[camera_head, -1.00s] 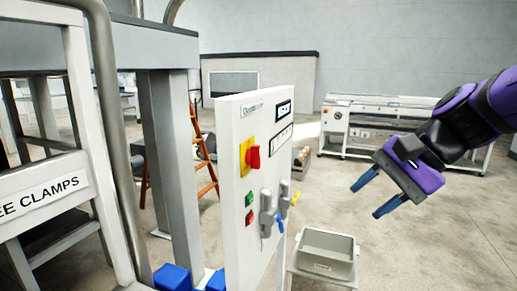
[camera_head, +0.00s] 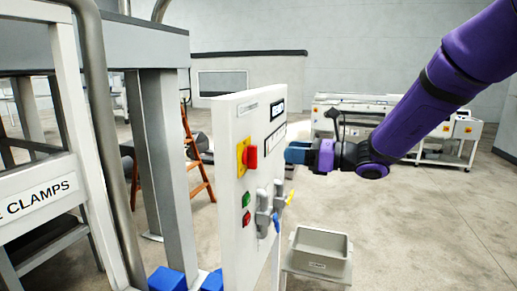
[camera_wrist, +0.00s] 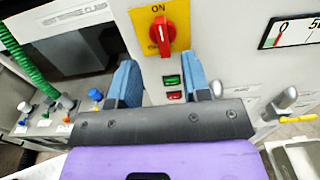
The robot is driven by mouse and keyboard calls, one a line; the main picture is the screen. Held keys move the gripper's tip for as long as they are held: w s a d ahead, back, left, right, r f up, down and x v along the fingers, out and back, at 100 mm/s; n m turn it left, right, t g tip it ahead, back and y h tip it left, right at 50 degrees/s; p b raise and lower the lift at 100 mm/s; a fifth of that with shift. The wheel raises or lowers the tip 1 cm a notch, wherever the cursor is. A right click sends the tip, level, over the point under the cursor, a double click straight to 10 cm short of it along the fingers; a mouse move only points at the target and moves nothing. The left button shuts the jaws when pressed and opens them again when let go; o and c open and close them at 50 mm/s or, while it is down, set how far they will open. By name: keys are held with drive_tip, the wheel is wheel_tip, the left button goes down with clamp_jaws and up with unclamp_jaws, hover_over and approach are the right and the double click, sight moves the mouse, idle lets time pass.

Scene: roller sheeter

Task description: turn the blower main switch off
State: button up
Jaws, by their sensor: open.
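The blower main switch is a red rotary knob (camera_head: 252,157) on a yellow plate (camera_head: 241,156) on the face of a white panel. In the wrist view, the red knob (camera_wrist: 162,36) stands close to upright under the word ON. My gripper (camera_head: 290,152) is level with the knob and to its right in the head view. In the wrist view, the open blue fingers of my gripper (camera_wrist: 162,68) spread either side of the knob's line, and the knob shows beyond the tips. The fingers look apart from the knob.
Green and red buttons (camera_head: 246,209) sit below the switch. Grey levers (camera_head: 263,211) with blue and yellow tips stick out beside them. A display (camera_wrist: 292,30) is right of the switch.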

sight(251, 157)
drive_tip(key=x, duration=0.9)
drive_tip(key=shift+a, duration=0.15)
clamp_jaws()
